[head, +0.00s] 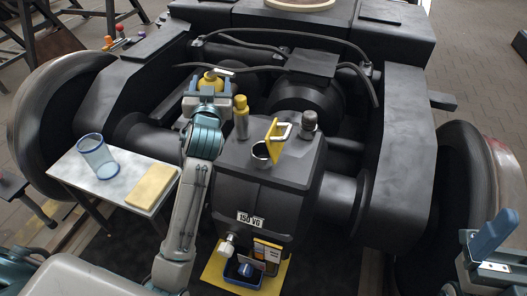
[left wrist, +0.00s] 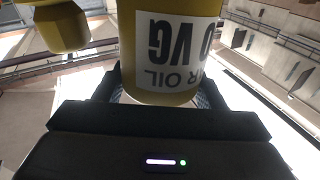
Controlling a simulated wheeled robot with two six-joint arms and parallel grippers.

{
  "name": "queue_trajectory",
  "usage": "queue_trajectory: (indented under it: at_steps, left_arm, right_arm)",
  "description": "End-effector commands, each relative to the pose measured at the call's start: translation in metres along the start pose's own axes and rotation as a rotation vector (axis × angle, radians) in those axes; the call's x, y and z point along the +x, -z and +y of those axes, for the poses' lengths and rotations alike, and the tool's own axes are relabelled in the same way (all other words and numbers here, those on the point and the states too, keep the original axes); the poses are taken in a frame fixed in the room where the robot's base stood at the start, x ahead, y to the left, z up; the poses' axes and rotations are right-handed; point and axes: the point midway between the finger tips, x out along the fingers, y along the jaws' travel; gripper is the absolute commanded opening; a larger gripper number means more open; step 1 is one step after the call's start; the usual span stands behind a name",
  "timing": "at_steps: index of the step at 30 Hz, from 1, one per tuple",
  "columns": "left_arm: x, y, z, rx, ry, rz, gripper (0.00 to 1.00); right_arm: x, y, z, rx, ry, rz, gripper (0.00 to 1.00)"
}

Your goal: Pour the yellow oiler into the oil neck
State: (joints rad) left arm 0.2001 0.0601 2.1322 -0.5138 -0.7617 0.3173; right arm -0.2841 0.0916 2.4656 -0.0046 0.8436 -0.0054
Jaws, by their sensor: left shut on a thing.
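The yellow oiler (head: 210,80) is held in my left gripper (head: 209,92), above and behind the left side of the dark gearbox (head: 265,180). In the left wrist view the oiler's yellow body (left wrist: 165,50) fills the top middle, its oil label upside down. The gripper is shut on it. The oil neck (head: 261,152) is a dark round opening with a light rim on top of the gearbox. A yellow flap (head: 274,134) stands up beside it. The oiler is apart from the neck, to its upper left.
A yellow-topped fitting (head: 241,115) and a grey-topped one (head: 309,122) rise from the gearbox. A blue bin (head: 243,274) sits at the gearbox's foot. Black hoses (head: 285,42) cross behind.

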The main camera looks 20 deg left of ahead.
Motion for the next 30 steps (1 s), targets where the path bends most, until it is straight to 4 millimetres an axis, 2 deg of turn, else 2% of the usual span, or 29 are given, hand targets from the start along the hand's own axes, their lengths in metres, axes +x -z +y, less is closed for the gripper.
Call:
queue_trajectory:
  at_steps: [6, 13, 30]
  left_arm:
    - [-0.0035, 0.0031, 0.0042, 0.083, 0.001, 0.070, 0.27]
    - [-0.0042, 0.0079, 0.0049, 0.107, 0.001, 0.088, 0.27]
    - [-0.0064, 0.0083, 0.0077, 0.157, 0.001, 0.127, 0.27]
  right_arm:
    - [-0.0102, 0.0005, -0.0007, -0.001, -0.004, 0.020, 0.90]
    - [-0.0027, 0.0018, 0.0008, -0.005, -0.019, 0.048, 0.90]
    - [-0.0085, 0.0013, 0.0005, -0.004, -0.022, 0.052, 0.90]
